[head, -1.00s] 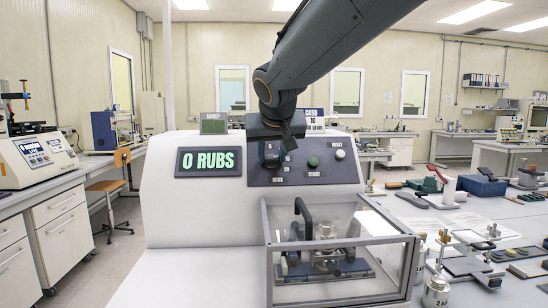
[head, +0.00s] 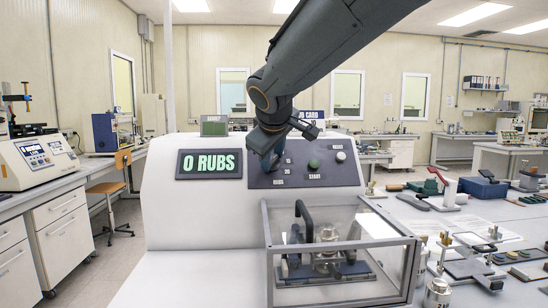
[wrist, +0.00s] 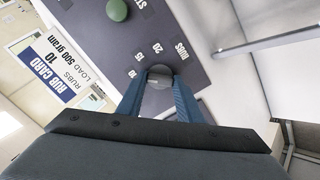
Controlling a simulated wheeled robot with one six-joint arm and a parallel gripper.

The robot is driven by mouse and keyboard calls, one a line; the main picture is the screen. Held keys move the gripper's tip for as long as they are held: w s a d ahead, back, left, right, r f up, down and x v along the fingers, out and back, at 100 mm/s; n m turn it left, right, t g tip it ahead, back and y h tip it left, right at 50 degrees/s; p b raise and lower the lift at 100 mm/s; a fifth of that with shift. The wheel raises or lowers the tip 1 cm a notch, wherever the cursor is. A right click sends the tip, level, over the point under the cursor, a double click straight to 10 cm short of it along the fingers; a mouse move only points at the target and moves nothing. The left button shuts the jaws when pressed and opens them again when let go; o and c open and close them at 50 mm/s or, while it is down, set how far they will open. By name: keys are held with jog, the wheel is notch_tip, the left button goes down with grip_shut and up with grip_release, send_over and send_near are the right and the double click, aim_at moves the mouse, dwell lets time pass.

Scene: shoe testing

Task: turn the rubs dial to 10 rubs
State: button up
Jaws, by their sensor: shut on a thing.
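The rubs dial (wrist: 160,77) is a dark round knob on the slanted dark control panel (head: 335,172). The wrist view shows numbers 10, 15 and 20 and the word RUBS printed beside it. My gripper (wrist: 160,88) is shut on the dial, a blue finger on each side of it. In the head view my gripper (head: 271,160) hides most of the dial. I cannot make out which number its pointer faces. The display (head: 209,163) reads 0 RUBS. The rub card (wrist: 58,72) reads 10 rubs, load 500 gram.
A green button (head: 314,163) marked START and a pale knob (head: 341,156) sit right of the dial. A clear framed cover (head: 412,262) stands below the panel over the rubbing mechanism. Small weights and tools crowd the bench at right.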

jog(key=shift+n, duration=0.3)
jog(key=o, duration=1.1)
jog(key=shift+s+r, duration=0.1)
jog(key=shift+b+v, duration=0.9)
jog(key=shift+v, duration=2.85)
